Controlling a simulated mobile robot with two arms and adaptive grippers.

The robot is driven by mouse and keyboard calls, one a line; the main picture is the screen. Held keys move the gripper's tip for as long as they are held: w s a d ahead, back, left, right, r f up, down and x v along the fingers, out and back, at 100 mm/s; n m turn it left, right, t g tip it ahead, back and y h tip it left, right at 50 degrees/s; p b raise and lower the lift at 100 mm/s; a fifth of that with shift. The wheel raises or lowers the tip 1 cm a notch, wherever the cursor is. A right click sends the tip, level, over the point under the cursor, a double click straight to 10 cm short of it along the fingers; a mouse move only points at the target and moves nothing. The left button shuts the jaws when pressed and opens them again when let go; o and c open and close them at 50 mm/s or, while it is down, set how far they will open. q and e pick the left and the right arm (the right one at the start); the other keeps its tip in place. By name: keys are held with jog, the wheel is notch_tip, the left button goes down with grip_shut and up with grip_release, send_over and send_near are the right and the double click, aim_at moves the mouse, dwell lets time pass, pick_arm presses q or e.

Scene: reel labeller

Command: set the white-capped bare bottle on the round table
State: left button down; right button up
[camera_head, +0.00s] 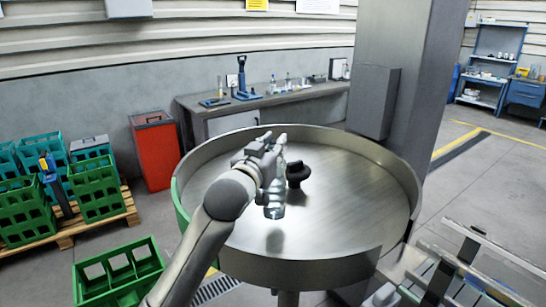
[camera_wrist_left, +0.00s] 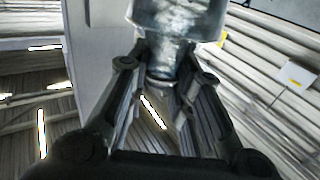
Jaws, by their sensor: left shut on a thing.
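The round table (camera_head: 345,205) is a broad steel disc with a raised rim, in the middle of the head view. My left gripper (camera_head: 268,165) is over its left part, shut on a clear bottle (camera_head: 274,211). The bottle's lower end shows below the fingers, with a dark shadow on the steel under it, and it looks held above the surface. In the left wrist view the clear bottle (camera_wrist_left: 178,22) narrows down between the fingers (camera_wrist_left: 165,75). No label shows on it. I cannot make out its cap. My right gripper is not in view.
A black knob (camera_head: 297,173) stands at the table's centre, just right of my left gripper. The table's right and front parts are bare. A grey pillar (camera_head: 390,70) rises behind it. Green crates (camera_head: 95,190) and a red bin (camera_head: 154,150) are at left.

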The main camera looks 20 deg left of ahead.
pick_arm(q)
notch_tip(320, 180, down, 2)
jog(key=shift+w+a+f+p, duration=0.15)
jog(key=shift+f+p, duration=0.1)
jog(key=shift+p, duration=0.5)
jog(key=shift+f, duration=0.4)
jog(key=c, duration=1.7)
grip_release()
jog(key=shift+f, duration=0.2)
jog(key=o, duration=0.4)
